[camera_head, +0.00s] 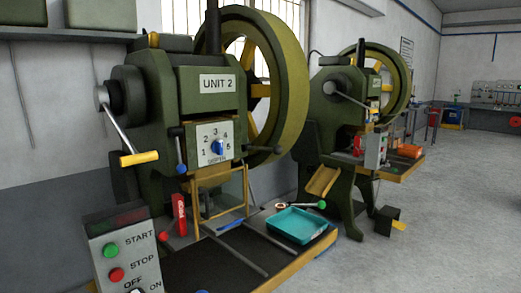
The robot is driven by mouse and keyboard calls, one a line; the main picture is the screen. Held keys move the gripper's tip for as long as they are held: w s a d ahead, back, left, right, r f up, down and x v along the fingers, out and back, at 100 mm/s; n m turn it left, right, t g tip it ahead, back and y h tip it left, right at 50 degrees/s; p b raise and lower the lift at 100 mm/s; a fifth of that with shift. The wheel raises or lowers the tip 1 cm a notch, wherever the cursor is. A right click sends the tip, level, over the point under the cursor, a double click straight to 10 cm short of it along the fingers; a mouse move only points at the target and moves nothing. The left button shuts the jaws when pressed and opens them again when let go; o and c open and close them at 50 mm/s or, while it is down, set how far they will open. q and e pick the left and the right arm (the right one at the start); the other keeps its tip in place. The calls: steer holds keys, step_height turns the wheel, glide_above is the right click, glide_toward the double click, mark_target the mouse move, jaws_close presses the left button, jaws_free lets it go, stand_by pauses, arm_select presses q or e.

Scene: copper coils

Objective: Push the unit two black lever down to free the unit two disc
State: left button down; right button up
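The unit two machine is a dark green press with a white "UNIT 2" label (217,83). A tall black lever (213,32) stands upright at its top. A short dark lever (178,148) with a blue knob hangs left of the dial panel, and a dark horizontal handle (264,149) sticks out at its right. I cannot tell which is the named lever. A large olive wheel (292,85) with yellow spokes stands at the machine's right rear, partly hidden by the body; it may be the disc. Neither of my grippers is in view.
A grey control box (123,250) with START and STOP buttons stands front left. A crank with a yellow handle (138,158) juts out left.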

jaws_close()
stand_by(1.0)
